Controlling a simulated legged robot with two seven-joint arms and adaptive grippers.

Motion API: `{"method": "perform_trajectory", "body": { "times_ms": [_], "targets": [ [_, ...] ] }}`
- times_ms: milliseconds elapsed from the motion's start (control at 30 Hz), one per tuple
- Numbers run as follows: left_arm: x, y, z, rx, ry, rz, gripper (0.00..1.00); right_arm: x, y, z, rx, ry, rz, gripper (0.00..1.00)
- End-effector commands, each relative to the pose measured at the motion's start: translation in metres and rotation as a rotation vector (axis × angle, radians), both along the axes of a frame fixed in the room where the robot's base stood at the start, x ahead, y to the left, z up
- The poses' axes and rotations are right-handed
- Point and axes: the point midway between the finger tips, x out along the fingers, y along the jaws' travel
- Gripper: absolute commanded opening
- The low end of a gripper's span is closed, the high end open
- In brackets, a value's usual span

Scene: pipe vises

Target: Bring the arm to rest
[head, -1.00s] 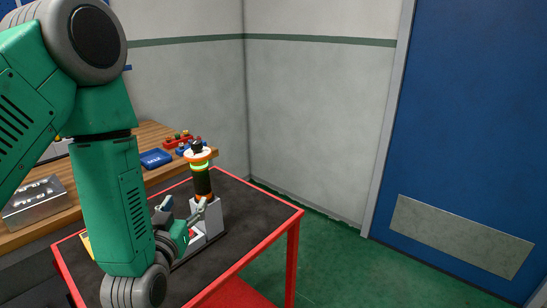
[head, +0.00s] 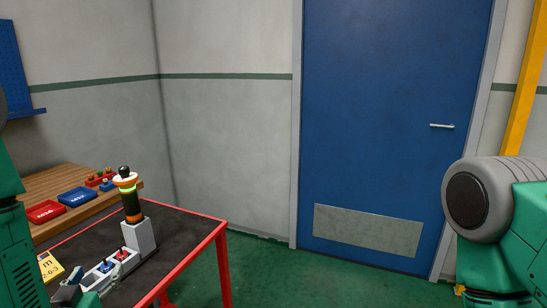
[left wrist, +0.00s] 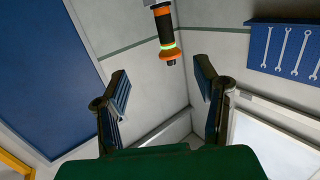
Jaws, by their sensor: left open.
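A dark pipe (head: 132,205) with orange bands, a glowing green ring and a black knob on top stands upright in a grey vise (head: 139,240) on the red-framed cart. The pipe also shows at the top of the left wrist view (left wrist: 165,30), upside down there. My left gripper (left wrist: 160,86) is open, its two fingers spread with nothing between them, and apart from the pipe. In the head view, part of my left gripper (head: 73,291) shows low at the left, nearer than the vise. My right arm shows at the right edge; its gripper is out of view.
The cart (head: 184,263) has a dark top with a yellow card (head: 50,266). Behind it, a wooden bench (head: 62,182) holds red and blue trays. A blue door (head: 390,130) stands to the right. Green floor lies open before it.

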Motion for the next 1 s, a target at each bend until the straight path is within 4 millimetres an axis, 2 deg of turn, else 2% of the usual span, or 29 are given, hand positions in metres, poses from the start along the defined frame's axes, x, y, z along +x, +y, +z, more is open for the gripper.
{"method": "perform_trajectory", "body": {
  "times_ms": [233, 467, 567, 667, 700, 733, 800, 900, 1000],
  "targets": [
    [-0.015, -0.016, -0.054, -0.025, 0.195, -0.05, 0.56, 0.001, 0.0, -0.001, 0.0, -0.003, 0.001, 0.4],
    [-0.053, -0.033, -0.124, -0.059, 0.473, -0.109, 0.56, 0.001, 0.0, -0.001, 0.0, -0.001, 0.0, 0.4],
    [-0.084, -0.041, -0.163, -0.078, 0.649, -0.14, 0.56, 0.001, 0.0, -0.002, 0.0, -0.001, 0.0, 0.4],
    [-0.132, -0.049, -0.207, -0.097, 0.874, -0.173, 0.56, 0.001, 0.0, -0.002, 0.0, -0.001, 0.0, 0.4],
    [-0.155, -0.052, -0.223, -0.103, 0.969, -0.184, 0.56, 0.001, 0.0, -0.003, 0.0, -0.001, 0.0, 0.4],
    [-0.171, -0.054, -0.232, -0.107, 1.037, -0.191, 0.56, 0.001, 0.0, -0.003, 0.0, -0.001, 0.0, 0.4],
    [-0.206, -0.056, -0.249, -0.113, 1.175, -0.205, 0.56, 0.001, 0.0, -0.003, 0.0, -0.001, 0.0, 0.4],
    [-0.244, -0.057, -0.262, -0.117, 1.318, -0.215, 0.56, 0.001, 0.0, -0.003, 0.0, -0.001, 0.0, 0.4],
    [-0.264, -0.058, -0.267, -0.118, 1.397, -0.22, 0.56, 0.001, 0.0, -0.003, 0.0, -0.001, 0.0, 0.4]
  ]
}}
